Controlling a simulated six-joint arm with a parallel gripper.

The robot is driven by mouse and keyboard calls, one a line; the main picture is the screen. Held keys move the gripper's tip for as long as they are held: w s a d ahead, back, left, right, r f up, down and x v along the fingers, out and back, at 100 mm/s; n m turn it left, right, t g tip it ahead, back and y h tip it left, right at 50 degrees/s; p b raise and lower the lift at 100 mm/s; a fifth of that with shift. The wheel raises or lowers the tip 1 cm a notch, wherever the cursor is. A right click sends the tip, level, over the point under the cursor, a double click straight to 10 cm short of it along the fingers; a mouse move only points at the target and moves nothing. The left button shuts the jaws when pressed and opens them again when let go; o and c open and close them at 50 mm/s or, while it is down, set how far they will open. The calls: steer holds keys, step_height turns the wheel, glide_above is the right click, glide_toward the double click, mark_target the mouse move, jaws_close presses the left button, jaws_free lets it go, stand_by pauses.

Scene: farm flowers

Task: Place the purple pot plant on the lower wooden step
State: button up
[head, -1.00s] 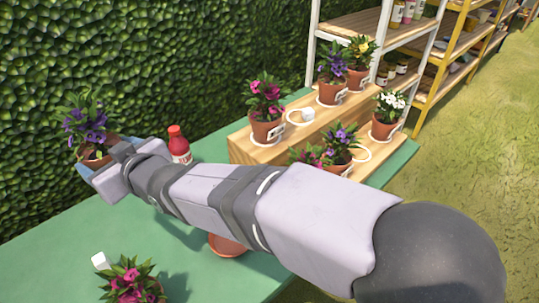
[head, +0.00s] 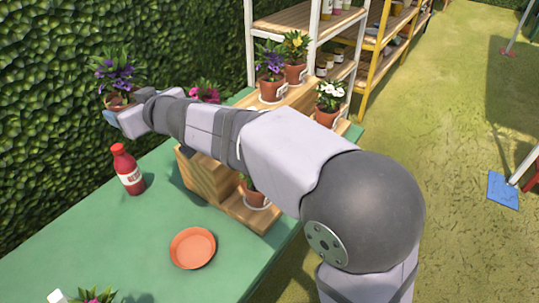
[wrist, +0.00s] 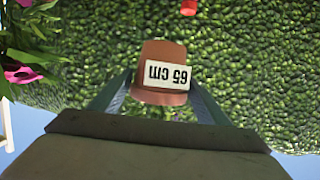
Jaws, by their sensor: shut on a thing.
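The purple pot plant (head: 117,72), with purple flowers and dark leaves in a terracotta pot, is held in the air at the upper left, in front of the hedge. My gripper (head: 118,113) is shut on its pot, fingers on either side. The wrist view shows the pot (wrist: 161,60) between my fingers (wrist: 160,95), with an upside-down "65 cm" label. The wooden stand has an upper step (head: 300,97) and a lower step (head: 262,217). A pot (head: 252,195) stands on the lower step; my arm hides much of both steps.
A red bottle (head: 128,172) and an empty orange saucer (head: 193,248) are on the green table (head: 100,235). Magenta flowers (head: 205,91) show behind my arm. Purple, yellow and white potted plants stand on the stand. Metal shelves (head: 280,18) are behind it. A plant (head: 97,296) is at the lower edge.

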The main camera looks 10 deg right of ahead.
steer(key=w+d+m+t+h, duration=0.1)
steer(key=w+d+h, duration=0.1)
steer(key=w+d, duration=0.5)
steer(key=d+r, duration=0.1)
steer(key=d, duration=0.3)
steer(key=shift+w+m, duration=0.15)
steer(key=shift+m, duration=0.25)
steer(key=shift+m+t+h, duration=0.5)
steer(key=shift+m+h, duration=0.2)
steer(key=w+d, duration=0.1)
steer(key=d, duration=0.2)
steer(key=w+d, duration=0.1)
steer(key=d, duration=0.3)
steer(key=w+d, duration=0.2)
steer(key=d, duration=0.2)
steer(key=shift+d+f+p, duration=0.15)
steer(key=shift+p, duration=0.15)
steer(key=shift+c, duration=0.2)
steer(key=d+f+m+t+h, duration=0.1)
steer(key=d+f+h, duration=0.1)
steer(key=d, duration=1.1)
steer(key=d+f+m+h, duration=0.1)
steer(key=d+m+h, duration=0.1)
steer(key=d, duration=1)
steer(key=shift+w+a+f+b, duration=0.15)
steer(key=shift+f+b, duration=0.1)
steer(key=shift+f, duration=5)
steer(key=shift+a+f+b, duration=0.1)
steer(key=shift+f+b, duration=0.1)
steer(key=shift+f, duration=5.05)
